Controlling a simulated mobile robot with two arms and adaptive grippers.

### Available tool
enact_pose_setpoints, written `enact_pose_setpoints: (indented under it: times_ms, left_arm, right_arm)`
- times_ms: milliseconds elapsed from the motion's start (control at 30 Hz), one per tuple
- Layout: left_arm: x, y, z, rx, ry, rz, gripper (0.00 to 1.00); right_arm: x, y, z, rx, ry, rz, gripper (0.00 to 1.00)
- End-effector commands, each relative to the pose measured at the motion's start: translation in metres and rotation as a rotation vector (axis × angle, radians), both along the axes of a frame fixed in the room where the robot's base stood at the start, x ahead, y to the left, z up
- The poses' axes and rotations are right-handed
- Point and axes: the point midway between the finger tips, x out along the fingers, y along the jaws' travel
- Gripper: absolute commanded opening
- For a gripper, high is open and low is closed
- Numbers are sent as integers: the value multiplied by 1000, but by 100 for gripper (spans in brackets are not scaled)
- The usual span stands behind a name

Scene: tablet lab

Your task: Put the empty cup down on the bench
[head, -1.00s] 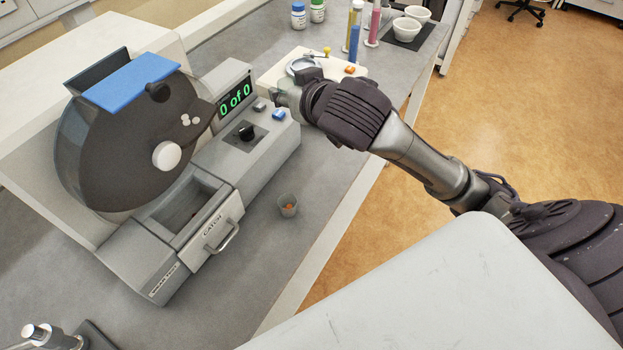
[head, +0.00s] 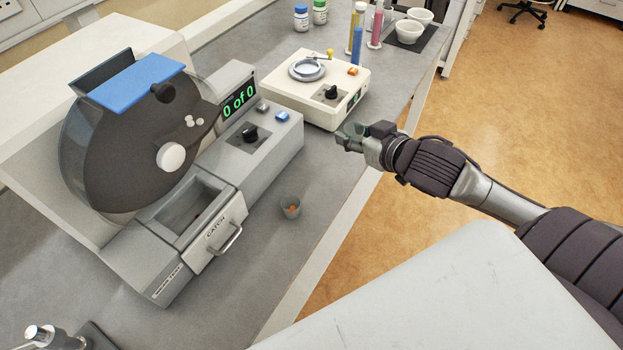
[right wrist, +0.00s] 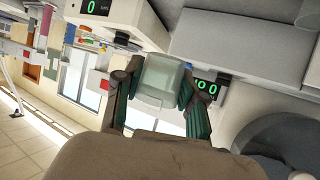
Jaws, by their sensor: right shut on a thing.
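My right gripper (head: 352,138) is shut on a small translucent cup (head: 352,129), held in the air near the bench's right edge, in front of the white instrument. In the right wrist view the cup (right wrist: 160,82) sits between the two dark green fingers (right wrist: 158,104); I see nothing inside it. The gripper hides part of the cup in the head view. The grey bench (head: 255,262) has bare surface below and left of the gripper.
The white instrument (head: 300,98) stands behind the gripper. Bottles, cylinders and white bowls (head: 409,31) are farther back.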

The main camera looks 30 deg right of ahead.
Motion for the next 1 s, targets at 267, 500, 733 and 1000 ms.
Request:
enact_pose_setpoints:
  times_ms: [267,500,733,1000]
  left_arm:
    - [0,2,-1,2,0,1,47]
    - [1,2,-1,2,-1,1,47]
    - [1,2,-7,2,-1,0,47]
    - [1,1,-18,2,-2,0,47]
  right_arm:
    - [-29,-8,-17,-9,7,117,25]
    - [-43,-4,-21,-4,4,201,25]
    - [-39,3,-27,1,-3,224,25]
    - [-15,22,-43,3,-6,219,25]
